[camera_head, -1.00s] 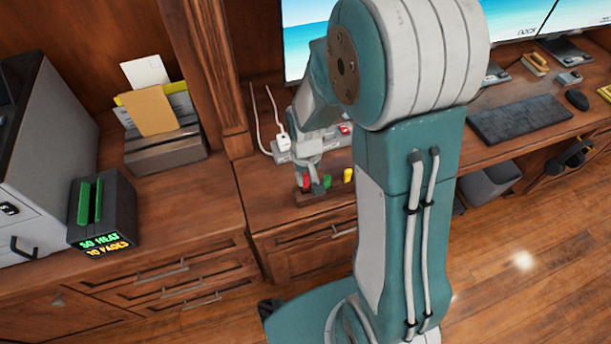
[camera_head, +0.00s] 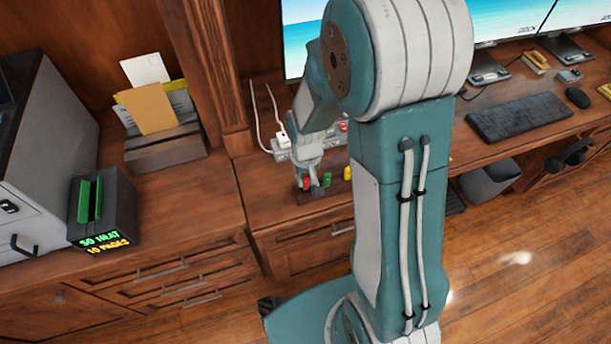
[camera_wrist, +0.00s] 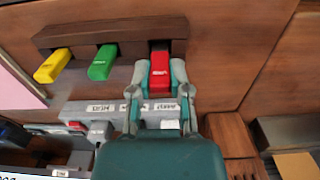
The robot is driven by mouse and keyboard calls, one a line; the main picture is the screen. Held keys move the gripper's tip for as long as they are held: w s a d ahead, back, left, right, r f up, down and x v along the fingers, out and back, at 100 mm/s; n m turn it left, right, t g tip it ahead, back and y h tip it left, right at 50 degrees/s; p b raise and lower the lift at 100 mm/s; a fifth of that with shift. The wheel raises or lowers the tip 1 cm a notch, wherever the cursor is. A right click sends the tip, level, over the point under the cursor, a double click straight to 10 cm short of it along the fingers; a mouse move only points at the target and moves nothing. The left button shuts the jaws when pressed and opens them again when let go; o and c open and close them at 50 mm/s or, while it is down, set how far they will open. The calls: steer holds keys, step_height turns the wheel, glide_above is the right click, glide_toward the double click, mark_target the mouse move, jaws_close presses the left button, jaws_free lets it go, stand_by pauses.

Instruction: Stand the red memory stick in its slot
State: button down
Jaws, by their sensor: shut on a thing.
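The red memory stick (camera_wrist: 160,72) is between the two fingers of my gripper (camera_wrist: 160,88), which is shut on it. Its far end is at the dark slot in the wooden holder (camera_wrist: 112,33); how deep it sits I cannot tell. The green stick (camera_wrist: 102,62) and the yellow stick (camera_wrist: 52,66) stand in the same holder, to the left in the wrist view. In the head view my gripper (camera_head: 307,174) is over the holder (camera_head: 312,195), with the red stick (camera_head: 305,183) at its tip, left of the green stick (camera_head: 327,180) and yellow stick (camera_head: 347,173).
A power strip (camera_head: 284,152) with plugs and white cables lies behind the holder. The desk left of the holder is clear.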

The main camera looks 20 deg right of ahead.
mark_target(305, 176)
steer(key=shift+f, duration=0.8)
steer(key=c, duration=0.5)
jaws_free()
steer(key=shift+r, duration=0.1)
step_height(305, 176, up, 12)
steer(key=shift+f, duration=0.15)
steer(key=s+r+t, duration=0.5)
steer(key=s+r, duration=0.9)
steer(key=r, duration=0.1)
steer(key=shift+r+t, duration=0.25)
steer(key=shift+t, duration=0.05)
